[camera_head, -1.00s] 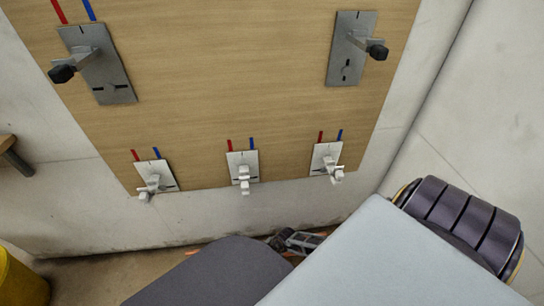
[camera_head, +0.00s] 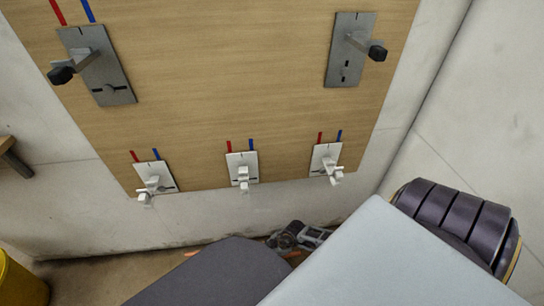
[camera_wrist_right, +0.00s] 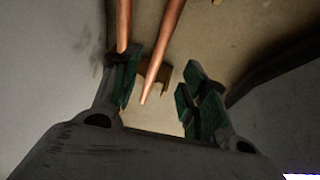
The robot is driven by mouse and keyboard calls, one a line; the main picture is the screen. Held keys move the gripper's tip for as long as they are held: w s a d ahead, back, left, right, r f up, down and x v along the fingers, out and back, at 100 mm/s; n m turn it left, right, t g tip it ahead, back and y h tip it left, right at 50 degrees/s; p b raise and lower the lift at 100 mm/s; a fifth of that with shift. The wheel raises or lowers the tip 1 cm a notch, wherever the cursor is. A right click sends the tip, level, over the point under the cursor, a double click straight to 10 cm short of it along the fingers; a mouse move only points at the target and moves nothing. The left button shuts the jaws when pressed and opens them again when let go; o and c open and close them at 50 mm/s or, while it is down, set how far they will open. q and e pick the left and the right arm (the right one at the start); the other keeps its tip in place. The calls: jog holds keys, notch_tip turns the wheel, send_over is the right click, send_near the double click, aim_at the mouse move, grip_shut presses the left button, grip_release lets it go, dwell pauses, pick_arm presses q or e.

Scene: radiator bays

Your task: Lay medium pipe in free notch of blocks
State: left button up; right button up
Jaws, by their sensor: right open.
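My right gripper (camera_wrist_right: 155,90) is open in the right wrist view, its green-padded fingers apart. One copper pipe (camera_wrist_right: 161,55) comes from the top and ends between the fingers; I cannot tell whether it touches either one. A second copper pipe (camera_wrist_right: 123,25) runs down to the left finger, which hides its lower end. A brown angular piece (camera_wrist_right: 178,83) shows behind the fingers; I cannot tell if it is a block. In the head view, the right gripper (camera_head: 300,237) is low near the floor, partly behind my arm. No notch is clearly seen. My left gripper is out of view.
A wooden panel (camera_head: 230,100) carries grey plates with levers above and several white plates with valves below. The wall (camera_head: 300,208) stands close behind the gripper. A yellow container (camera_head: 20,280) is at lower left. Orange pieces (camera_head: 192,253) show on the floor.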

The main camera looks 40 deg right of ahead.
jog(key=shift+v, duration=1.15)
